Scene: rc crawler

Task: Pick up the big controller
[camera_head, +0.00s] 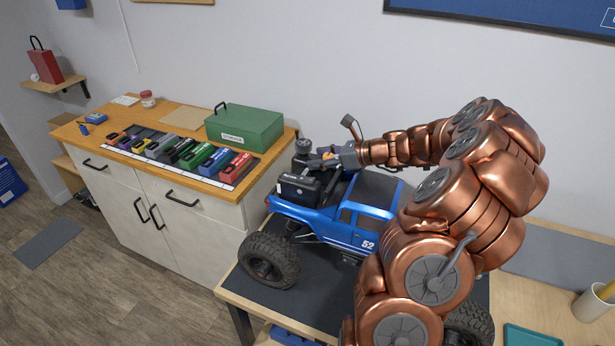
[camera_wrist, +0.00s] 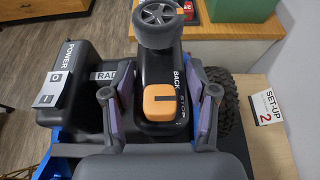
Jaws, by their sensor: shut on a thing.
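The controller (camera_head: 303,160) is black with a spoked grey wheel on its far end and an orange block on its near side. In the wrist view, the controller (camera_wrist: 160,68) sits between my two fingers, with the words "BACK" and "STOP" beside the orange block. My gripper (camera_head: 333,159) reaches in from the right, over the front of the blue truck, and is shut on the controller. My gripper's lavender pads flank the black body in the wrist view (camera_wrist: 164,88). The controller's underside is hidden, so I cannot tell whether it touches anything below.
The blue truck (camera_head: 345,217) stands on a dark mat on the bench. A black box (camera_head: 299,188) with a power switch is at its front. A wooden-topped cabinet (camera_head: 181,117) behind holds a green case (camera_head: 244,127) and a tray of coloured blocks. A pencil cup (camera_head: 591,304) stands at right.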

